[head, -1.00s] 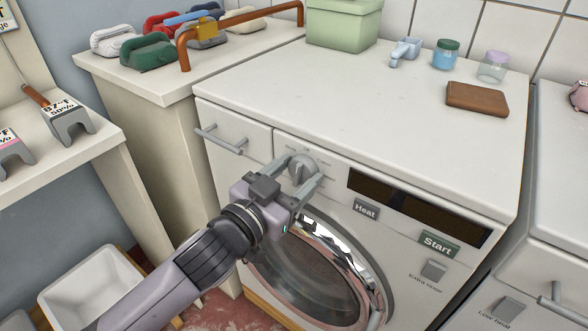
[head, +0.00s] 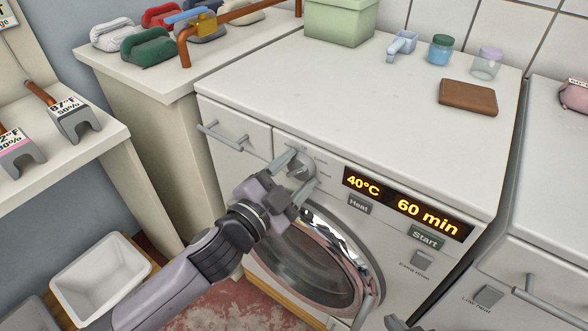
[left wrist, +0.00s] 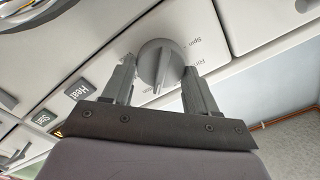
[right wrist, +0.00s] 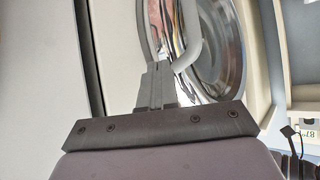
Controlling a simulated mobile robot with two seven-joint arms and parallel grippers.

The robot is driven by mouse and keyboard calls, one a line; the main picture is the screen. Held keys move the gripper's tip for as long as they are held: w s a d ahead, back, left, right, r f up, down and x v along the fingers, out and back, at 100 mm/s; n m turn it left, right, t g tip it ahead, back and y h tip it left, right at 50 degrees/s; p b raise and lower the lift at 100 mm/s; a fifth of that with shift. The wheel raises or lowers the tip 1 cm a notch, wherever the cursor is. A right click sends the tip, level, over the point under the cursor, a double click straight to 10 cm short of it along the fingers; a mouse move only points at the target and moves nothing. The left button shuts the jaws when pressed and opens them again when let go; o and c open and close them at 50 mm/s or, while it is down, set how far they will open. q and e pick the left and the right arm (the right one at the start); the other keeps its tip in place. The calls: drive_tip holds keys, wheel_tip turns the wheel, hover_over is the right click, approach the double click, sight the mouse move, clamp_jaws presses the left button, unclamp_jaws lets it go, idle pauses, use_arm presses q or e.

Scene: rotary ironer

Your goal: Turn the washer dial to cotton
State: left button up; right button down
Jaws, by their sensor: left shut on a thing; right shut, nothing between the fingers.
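The round grey washer dial (head: 301,167) is on the front panel of the white washer (head: 330,100), left of the display. My left gripper (head: 298,173) is shut on the dial, one finger on each side. In the left wrist view the dial (left wrist: 160,62) shows its raised ridge between the fingers (left wrist: 160,85). Small labels ring the dial; one reads "Spin", others are partly hidden. I cannot tell which label the ridge marks. The display (head: 408,205) is lit with "40°C" and "60 min". My right gripper (right wrist: 155,85) is shut and empty in front of the round door.
Heat (head: 359,205) and Start (head: 425,240) buttons sit below the display. The door's curved handle (right wrist: 188,45) is close to my right gripper. A brown wallet-like item (head: 468,97) and jars lie on the washer top. A white basin (head: 100,268) stands at lower left.

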idle(0.4)
use_arm(q)
drive_tip(key=o, duration=1)
drive_tip(key=shift+s+a, duration=0.1)
drive_tip(key=shift+s, duration=0.05)
drive_tip(key=v, duration=0.6)
drive_tip(key=shift+s+a, duration=0.25)
drive_tip(key=shift+s, duration=0.05)
